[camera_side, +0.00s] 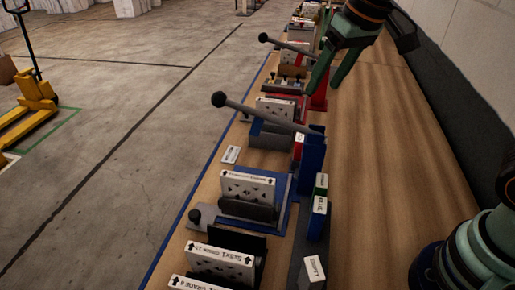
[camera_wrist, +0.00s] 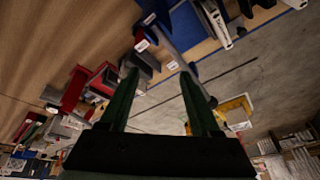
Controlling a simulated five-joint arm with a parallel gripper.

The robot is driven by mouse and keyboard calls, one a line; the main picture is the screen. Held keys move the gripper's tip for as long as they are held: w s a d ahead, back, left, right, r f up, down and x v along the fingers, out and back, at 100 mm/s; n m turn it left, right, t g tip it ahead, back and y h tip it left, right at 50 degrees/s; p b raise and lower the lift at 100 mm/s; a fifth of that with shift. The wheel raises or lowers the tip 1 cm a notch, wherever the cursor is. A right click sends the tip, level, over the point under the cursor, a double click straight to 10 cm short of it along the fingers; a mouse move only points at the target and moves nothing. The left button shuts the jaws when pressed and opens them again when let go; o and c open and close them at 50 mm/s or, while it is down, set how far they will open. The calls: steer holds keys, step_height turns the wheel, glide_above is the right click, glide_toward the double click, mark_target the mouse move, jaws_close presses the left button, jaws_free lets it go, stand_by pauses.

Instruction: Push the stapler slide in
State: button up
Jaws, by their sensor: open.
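The near stapler has a blue upright (camera_side: 313,162) and a grey lever (camera_side: 265,116) with a dark ball end, raised toward the left. In front of it a grey slide (camera_side: 208,219) with a black knob (camera_side: 195,215) sticks out to the left from a blue base (camera_side: 275,217). A white boxed filter (camera_side: 247,186) stands on the slide in a dark holder. My gripper (camera_side: 325,90) is open and empty, above the bench beyond the blue upright, apart from the slide. The wrist view shows its two green fingers (camera_wrist: 158,75) spread, with the blue upright (camera_wrist: 152,17) ahead.
A red stapler (camera_side: 319,92) with its own lever stands farther back near my fingers. More filters (camera_side: 222,256) stand in the foreground. Labelled bins, one blue (camera_side: 318,217), line the right side. The wooden bench (camera_side: 375,150) to the right is clear.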

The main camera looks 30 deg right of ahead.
steer(key=w+a+f+g, duration=0.2)
steer(key=w+a, duration=0.3)
steer(key=a, duration=0.4)
steer(key=g, duration=0.2)
glide_above(194, 213)
step_height(194, 213, down, 12)
steer(key=shift+h, duration=0.4)
step_height(194, 213, down, 11)
steer(key=shift+f, duration=0.15)
jaws_close()
